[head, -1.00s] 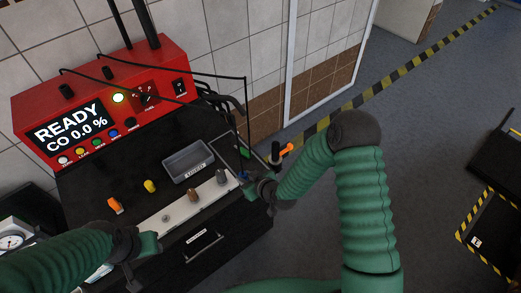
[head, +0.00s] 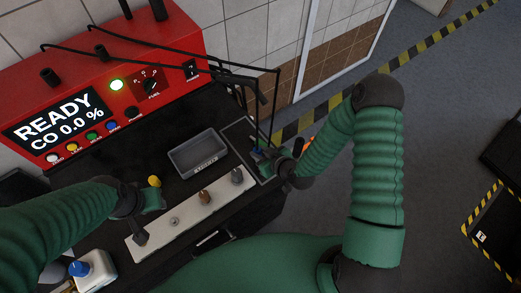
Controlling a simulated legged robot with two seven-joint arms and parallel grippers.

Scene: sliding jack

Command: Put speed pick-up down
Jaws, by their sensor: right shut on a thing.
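My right gripper (head: 266,158) is at the right end of the black bench top, beside a dark, light-edged tray area (head: 238,133). It is shut on a small dark and blue thing (head: 257,153), probably the speed pick-up; the fingers and wrist hide most of it, so I cannot tell whether it touches the surface. My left gripper (head: 149,216) is over the left end of a pale strip (head: 190,212), with its fingers apart and nothing seen between them.
A red analyser (head: 90,85) reading "READY CO 0.0 %" stands behind. A grey labelled bin (head: 197,153), a yellow piece (head: 154,181) and brown and grey fittings (head: 204,197) are between the grippers. Black cables (head: 275,95) hang near my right gripper. A blue-capped container (head: 92,270) is lower left.

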